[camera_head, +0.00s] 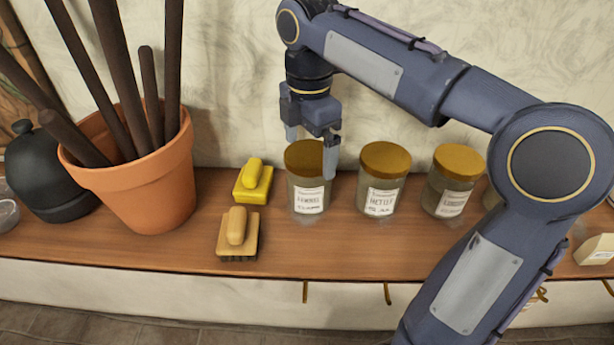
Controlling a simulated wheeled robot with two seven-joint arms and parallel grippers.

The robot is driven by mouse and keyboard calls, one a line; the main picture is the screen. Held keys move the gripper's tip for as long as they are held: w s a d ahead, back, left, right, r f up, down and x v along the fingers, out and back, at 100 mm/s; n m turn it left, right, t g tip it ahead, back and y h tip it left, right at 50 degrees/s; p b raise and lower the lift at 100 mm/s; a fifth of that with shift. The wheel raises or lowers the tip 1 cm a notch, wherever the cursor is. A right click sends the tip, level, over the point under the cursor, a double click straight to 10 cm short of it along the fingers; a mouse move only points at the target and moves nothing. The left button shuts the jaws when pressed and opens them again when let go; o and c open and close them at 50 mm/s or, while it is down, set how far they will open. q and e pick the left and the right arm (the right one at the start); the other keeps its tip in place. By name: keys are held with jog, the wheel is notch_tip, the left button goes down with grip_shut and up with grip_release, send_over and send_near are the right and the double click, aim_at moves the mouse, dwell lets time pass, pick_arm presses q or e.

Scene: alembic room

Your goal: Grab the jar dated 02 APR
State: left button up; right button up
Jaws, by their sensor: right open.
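Three glass jars with mustard-yellow lids stand in a row on the wooden shelf: a left jar (305,188), a middle jar (380,190) and a right jar (446,190). Each has a white label. The left label seems to read FENNEL and the middle one NETTLE; the date lines are too small to read. Part of another jar (491,197) shows beside my arm, mostly hidden. My right gripper (311,150) is open and empty, pointing down at the left jar's lid. One finger overlaps the lid's right side in the picture; I cannot tell whether it touches. My left gripper is not in view.
A terracotta pot (140,185) of dark rods stands at the left, beside a dark lidded vessel (45,170). A yellow brush (253,180) and a tan brush (238,235) lie left of the jars. The shelf front (340,262) is clear. A pale block (595,250) sits far right.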

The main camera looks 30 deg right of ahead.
notch_tip(320, 180, down, 5)
jog(key=shift+d+f, duration=0.1)
jog(key=c, duration=1.1)
